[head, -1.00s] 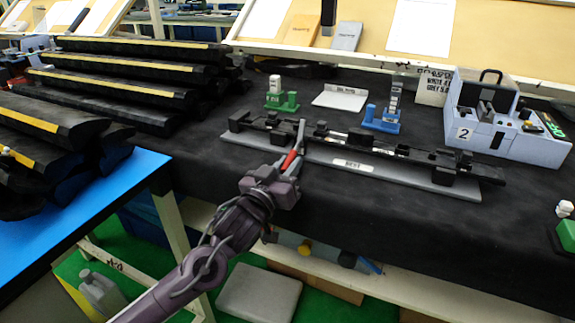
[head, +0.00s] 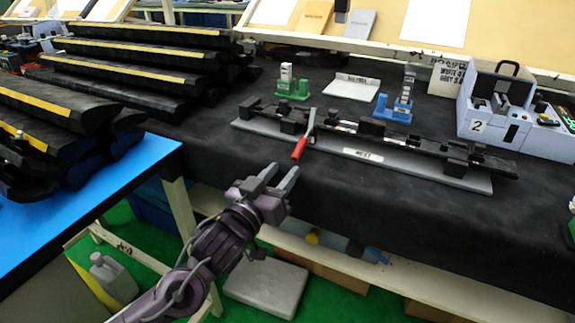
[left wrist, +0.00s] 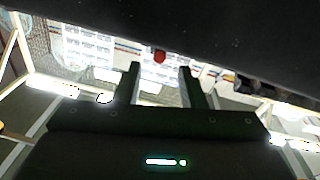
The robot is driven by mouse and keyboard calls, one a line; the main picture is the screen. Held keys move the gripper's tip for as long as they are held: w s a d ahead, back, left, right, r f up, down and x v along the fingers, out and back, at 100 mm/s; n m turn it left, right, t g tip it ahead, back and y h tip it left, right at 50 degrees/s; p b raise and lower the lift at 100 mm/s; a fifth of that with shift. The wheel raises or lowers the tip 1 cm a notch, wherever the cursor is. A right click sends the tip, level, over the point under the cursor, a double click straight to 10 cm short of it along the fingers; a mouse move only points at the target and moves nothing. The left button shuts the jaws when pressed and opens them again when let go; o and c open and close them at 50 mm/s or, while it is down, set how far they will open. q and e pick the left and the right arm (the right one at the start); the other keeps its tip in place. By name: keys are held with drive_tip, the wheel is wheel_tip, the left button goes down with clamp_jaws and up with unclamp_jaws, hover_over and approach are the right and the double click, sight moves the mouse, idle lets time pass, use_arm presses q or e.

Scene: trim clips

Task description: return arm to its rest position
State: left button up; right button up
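My left gripper (head: 279,178) is in front of the table's front edge, with its two fingers apart and nothing between them. It is below and to the left of the red-handled lever (head: 300,147), and apart from it. The lever stands on the black clip fixture (head: 372,128), which lies on a grey base plate (head: 262,128). In the left wrist view the open fingers (left wrist: 160,85) show with a gap between them, and the red handle tip (left wrist: 159,56) is beyond them. My right gripper is not in view.
Black padded trim parts with yellow strips (head: 140,60) are stacked at the left, near a blue table top (head: 110,190). Green (head: 292,90) and blue (head: 393,112) stands and a grey box marked 2 (head: 490,125) stand behind the fixture. Dark cloth (head: 350,200) in front is clear.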

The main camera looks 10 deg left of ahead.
use_arm(q)
drive_tip(key=shift+s, duration=0.1)
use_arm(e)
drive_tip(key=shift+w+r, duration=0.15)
